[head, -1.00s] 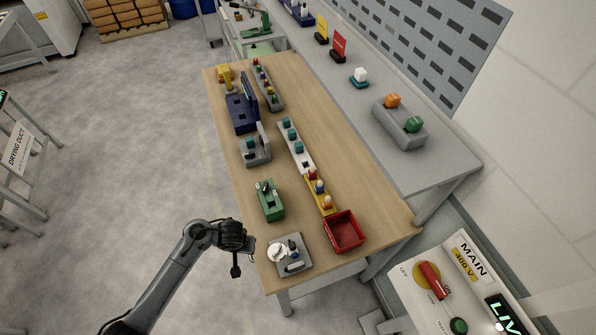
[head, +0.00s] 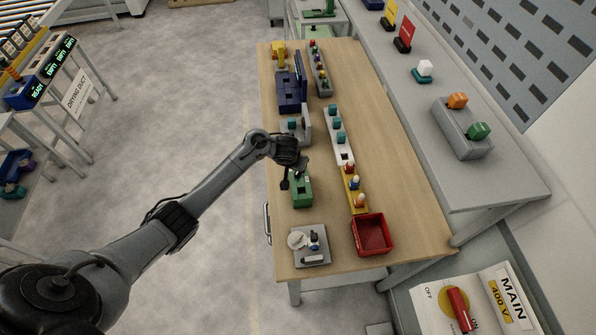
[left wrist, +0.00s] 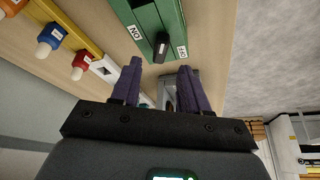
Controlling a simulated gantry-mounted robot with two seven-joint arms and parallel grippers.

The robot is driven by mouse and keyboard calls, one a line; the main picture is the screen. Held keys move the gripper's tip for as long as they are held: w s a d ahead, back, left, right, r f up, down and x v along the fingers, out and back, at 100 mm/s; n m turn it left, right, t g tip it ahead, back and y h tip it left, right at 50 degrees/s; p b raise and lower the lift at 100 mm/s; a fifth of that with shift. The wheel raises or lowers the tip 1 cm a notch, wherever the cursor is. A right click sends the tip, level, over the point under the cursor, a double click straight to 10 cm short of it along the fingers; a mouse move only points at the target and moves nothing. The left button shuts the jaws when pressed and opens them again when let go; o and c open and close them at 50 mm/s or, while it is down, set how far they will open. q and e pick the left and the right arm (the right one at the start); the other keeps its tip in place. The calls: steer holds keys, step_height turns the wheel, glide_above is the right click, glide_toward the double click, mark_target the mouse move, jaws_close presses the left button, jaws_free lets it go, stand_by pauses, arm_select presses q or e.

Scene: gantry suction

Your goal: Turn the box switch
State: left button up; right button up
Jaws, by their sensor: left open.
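The box switch is a green box (head: 302,192) near the left edge of the wooden table. In the left wrist view the green box (left wrist: 147,16) shows a black knob (left wrist: 160,47) between two small white labels, one reading ON. My left gripper (head: 296,172) hovers at the far end of the green box in the head view and partly hides it. In the left wrist view my left gripper (left wrist: 161,68) is open, its two purple fingers pointing toward the knob, with nothing between them. Contact with the knob is not visible. My right gripper is not in view.
A grey plate with a white round part (head: 312,257) and a red bin (head: 385,250) stand nearer. A yellow strip with pegs (head: 352,183) lies to the right. A grey fixture (head: 306,122) stands behind. A red-handled MAIN switch (head: 460,310) is at lower right.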

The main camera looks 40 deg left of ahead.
mark_target(300, 186)
arm_select(q)
steer(key=shift+b+x, duration=0.45)
steer(key=shift+x, duration=1.9)
jaws_close()
